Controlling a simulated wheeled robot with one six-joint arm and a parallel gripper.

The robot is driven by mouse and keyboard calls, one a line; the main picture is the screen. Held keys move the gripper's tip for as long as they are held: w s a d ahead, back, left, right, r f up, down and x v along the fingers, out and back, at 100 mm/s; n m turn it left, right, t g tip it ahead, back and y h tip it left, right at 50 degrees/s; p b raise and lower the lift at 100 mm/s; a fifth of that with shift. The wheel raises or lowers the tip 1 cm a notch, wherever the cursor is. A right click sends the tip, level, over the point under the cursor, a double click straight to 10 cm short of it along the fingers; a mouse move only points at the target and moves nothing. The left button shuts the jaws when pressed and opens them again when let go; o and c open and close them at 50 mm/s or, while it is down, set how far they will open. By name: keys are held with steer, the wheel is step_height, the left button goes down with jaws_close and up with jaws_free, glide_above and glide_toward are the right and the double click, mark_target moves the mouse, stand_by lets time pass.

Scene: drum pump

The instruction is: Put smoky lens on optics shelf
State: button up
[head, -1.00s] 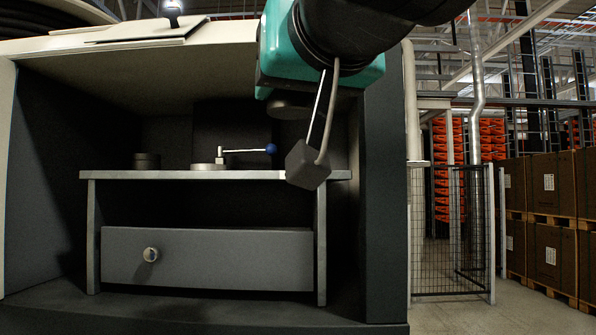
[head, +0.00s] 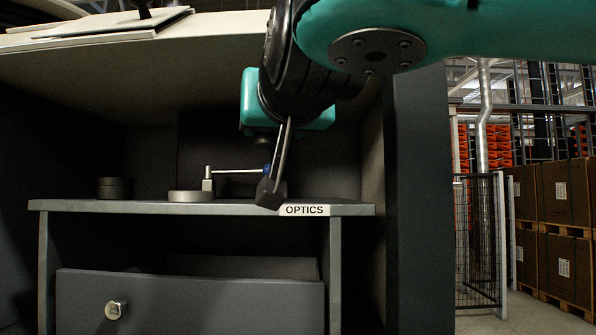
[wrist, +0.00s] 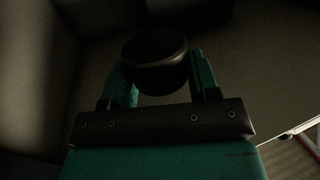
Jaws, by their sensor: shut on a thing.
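The smoky lens (wrist: 155,58) is a dark round disc in the wrist view, held between the two teal fingers of my gripper (wrist: 162,78). In the head view my gripper's teal body (head: 250,105) is inside the dark bay, above the right part of the shelf. The fingers are mostly hidden there by my arm, and I cannot make out the lens clearly. The optics shelf (head: 120,206) is a grey board on metal legs, with an OPTICS label (head: 305,210) on its front edge near the right end. The held lens appears above the board, not on it.
A dark stacked disc (head: 115,188) and a pale round base (head: 191,196) with a lever (head: 235,171) stand on the shelf. A grey drawer (head: 190,303) with a knob is below. The bay's right wall (head: 415,190) stands close beside my arm.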

steer(key=w+d+f+p, duration=0.1)
steer(key=w+d, duration=0.1)
steer(key=w+d+f+p, duration=0.1)
steer(key=w+d+f, duration=0.1)
steer(key=shift+w, duration=0.15)
steer(key=shift+f+p, duration=0.65)
steer(key=shift+f, duration=0.9)
steer(key=shift+w+d+f+p, duration=0.25)
steer(key=shift+w+f+p, duration=0.05)
steer(key=shift+f+p, duration=0.15)
steer(key=shift+f, duration=0.1)
steer(key=shift+f+b, duration=0.1)
steer(key=shift+b, duration=0.2)
steer(key=o, duration=1)
steer(key=shift+c, duration=0.2)
